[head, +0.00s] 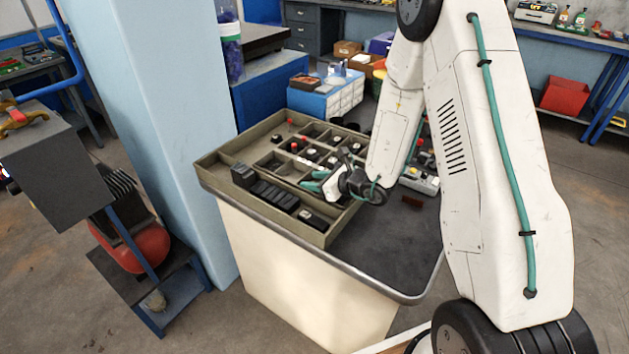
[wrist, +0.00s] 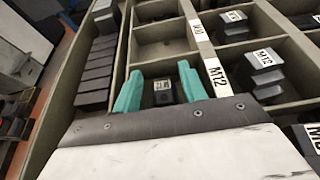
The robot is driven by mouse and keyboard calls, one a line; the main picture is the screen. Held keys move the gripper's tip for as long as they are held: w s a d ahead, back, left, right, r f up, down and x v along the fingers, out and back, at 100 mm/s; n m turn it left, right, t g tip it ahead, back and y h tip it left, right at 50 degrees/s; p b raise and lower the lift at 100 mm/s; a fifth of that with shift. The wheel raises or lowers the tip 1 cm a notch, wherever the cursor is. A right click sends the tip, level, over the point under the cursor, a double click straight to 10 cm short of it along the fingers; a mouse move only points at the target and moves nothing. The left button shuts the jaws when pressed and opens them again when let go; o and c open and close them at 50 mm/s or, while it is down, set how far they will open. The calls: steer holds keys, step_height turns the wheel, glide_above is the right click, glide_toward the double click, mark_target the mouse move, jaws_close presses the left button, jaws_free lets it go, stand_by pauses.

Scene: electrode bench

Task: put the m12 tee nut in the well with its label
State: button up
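In the wrist view, a small dark block with a pale mark on top, apparently the m12 tee nut (wrist: 163,91), sits low between my fingers in a tray well. The mark is too small to read. A white strip marked M12 (wrist: 216,78) is on the divider just right of that well. My gripper (wrist: 160,88) has its two teal fingers spread on either side of the block, with a visible gap at the left finger. The front of the well is hidden by my gripper. In the head view my gripper (head: 316,182) is low over the tray's right front part.
The olive tray (head: 213,178) has high walls and dividers. A row of dark blocks (wrist: 97,75) fills the left channel. Labelled dark blocks (wrist: 264,72) stand in the wells to the right. The well behind (wrist: 160,40) is empty. Bare dark bench top (head: 385,255) lies in front.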

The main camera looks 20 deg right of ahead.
steer(key=shift+s+f, duration=0.25)
steer(key=shift+f, duration=0.15)
steer(key=shift+r, duration=0.2)
steer(key=v, duration=0.8)
steer(key=r+v, duration=0.1)
steer(key=v, duration=0.3)
steer(key=shift+w+r, duration=0.1)
steer(key=shift+w, duration=0.15)
steer(key=s+a+r+n+g+y, duration=0.3)
steer(key=s+a+r+n+g, duration=0.6)
steer(key=s+a+r+n, duration=0.6)
steer(key=s+d+r+n+h, duration=0.3)
steer(key=s+d+n+h, duration=0.2)
steer(key=s+n, duration=0.1)
steer(key=s+d+r+n+h, duration=0.4)
steer(key=s+d+n+h, duration=0.2)
steer(key=s+n, duration=0.1)
steer(key=shift+s+d+r+n+g, duration=0.25)
steer(key=shift+s+r+n+g, duration=0.05)
steer(key=shift+s, duration=0.3)
